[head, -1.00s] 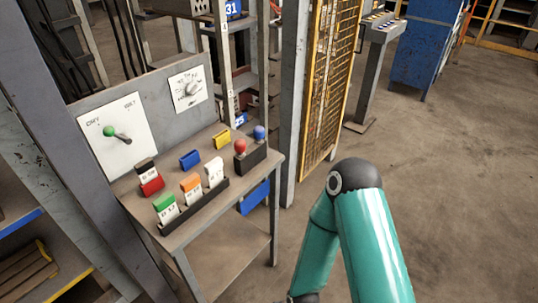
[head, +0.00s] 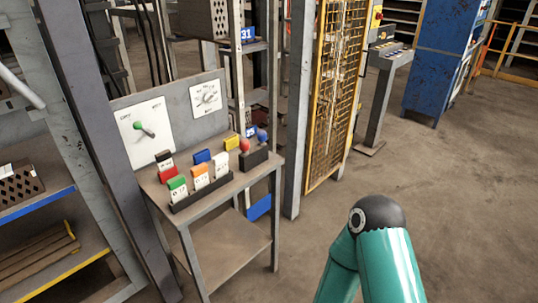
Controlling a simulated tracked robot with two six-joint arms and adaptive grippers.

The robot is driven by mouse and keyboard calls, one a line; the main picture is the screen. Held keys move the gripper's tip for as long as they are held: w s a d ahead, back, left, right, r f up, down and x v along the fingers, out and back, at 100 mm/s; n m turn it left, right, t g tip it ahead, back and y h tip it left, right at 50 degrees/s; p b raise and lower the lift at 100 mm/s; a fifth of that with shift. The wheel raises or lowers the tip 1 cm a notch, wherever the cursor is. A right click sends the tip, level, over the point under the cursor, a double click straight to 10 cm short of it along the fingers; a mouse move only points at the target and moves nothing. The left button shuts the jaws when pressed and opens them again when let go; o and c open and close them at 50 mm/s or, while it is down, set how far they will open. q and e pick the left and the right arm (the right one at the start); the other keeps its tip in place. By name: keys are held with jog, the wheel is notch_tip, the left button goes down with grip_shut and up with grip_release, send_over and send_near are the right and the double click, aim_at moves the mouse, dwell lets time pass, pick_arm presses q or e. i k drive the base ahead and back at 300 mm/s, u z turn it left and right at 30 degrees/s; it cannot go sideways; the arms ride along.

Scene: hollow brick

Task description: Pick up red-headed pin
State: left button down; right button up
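The red-headed pin (head: 244,145) stands in a dark block (head: 254,159) at the right end of a small grey table (head: 225,205). A blue-headed pin (head: 262,136) stands beside it in the same block. My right arm shows at the lower right, well apart from the table. Its gripper is outside the picture. My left gripper is not in view either.
The table also holds a dark rack (head: 203,194) of coloured cards and loose coloured pieces. A panel (head: 170,118) with a green-knobbed lever and a dial rises behind. Posts and a yellow mesh fence (head: 336,100) stand nearby.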

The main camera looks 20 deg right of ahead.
aim_at(244, 145)
jog(key=u, duration=0.15)
jog(key=i, duration=0.85)
jog(key=z, duration=0.2)
jog(key=k, duration=0.8)
jog(key=u, duration=0.25)
jog(key=i, duration=0.75)
jog(key=z, duration=0.1)
